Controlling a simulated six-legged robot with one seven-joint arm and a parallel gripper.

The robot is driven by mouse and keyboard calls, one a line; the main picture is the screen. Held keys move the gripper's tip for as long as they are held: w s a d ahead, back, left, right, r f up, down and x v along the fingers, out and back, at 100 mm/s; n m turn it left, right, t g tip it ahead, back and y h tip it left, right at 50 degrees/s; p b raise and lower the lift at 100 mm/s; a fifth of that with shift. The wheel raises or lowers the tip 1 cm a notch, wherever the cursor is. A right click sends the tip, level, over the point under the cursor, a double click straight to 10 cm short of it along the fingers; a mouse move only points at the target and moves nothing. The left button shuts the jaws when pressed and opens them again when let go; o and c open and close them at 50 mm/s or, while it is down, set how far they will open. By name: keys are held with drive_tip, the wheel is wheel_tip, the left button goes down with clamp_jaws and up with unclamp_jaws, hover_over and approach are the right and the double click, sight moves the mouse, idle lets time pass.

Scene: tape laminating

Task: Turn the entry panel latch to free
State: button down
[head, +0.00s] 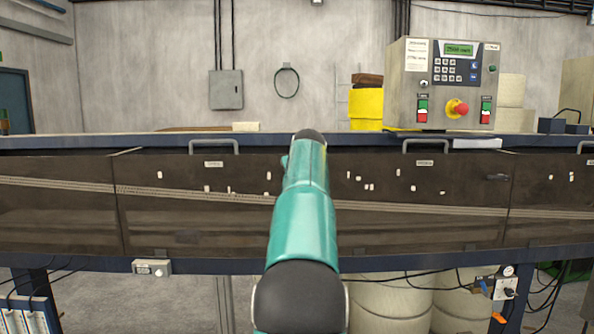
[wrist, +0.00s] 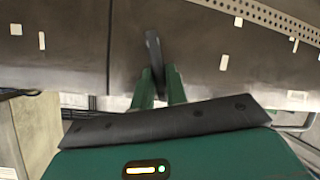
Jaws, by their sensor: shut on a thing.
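My gripper (wrist: 160,72) has two green fingers in the wrist view, closed on a narrow dark latch lever (wrist: 153,46). The lever stands between the fingertips and rises past them, slightly tilted, in front of a dark panel (wrist: 200,45). Its pivot is hidden, so I cannot tell its exact turn. In the head view my teal arm covers the middle of the dark panels, and the gripper and held latch are hidden behind it. Another small dark latch (head: 497,177) lies roughly level near the top right of a middle panel (head: 440,235).
Grey handles (head: 213,143) stand out along the panels' top edge. A control box (head: 443,85) with a red stop button stands on the blue frame at the back right. A small switch box (head: 152,267) hangs under the lower rail. White pieces lie behind the panels.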

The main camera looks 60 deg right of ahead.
drive_tip(key=shift+s+d+r+m+t, duration=0.1)
drive_tip(key=shift+s+d+m+t, duration=0.1)
drive_tip(key=shift+s+m+t, duration=0.3)
drive_tip(key=shift+s+d+r+m+t, duration=0.15)
drive_tip(key=shift+m+t, duration=0.25)
drive_tip(key=shift+m, duration=0.3)
drive_tip(key=shift+f, duration=0.1)
drive_tip(key=c, duration=1.4)
unclamp_jaws()
drive_tip(key=shift+y, duration=0.3)
drive_tip(key=v, duration=1.3)
drive_tip(key=shift+s+a, duration=0.25)
drive_tip(key=shift+a, duration=0.05)
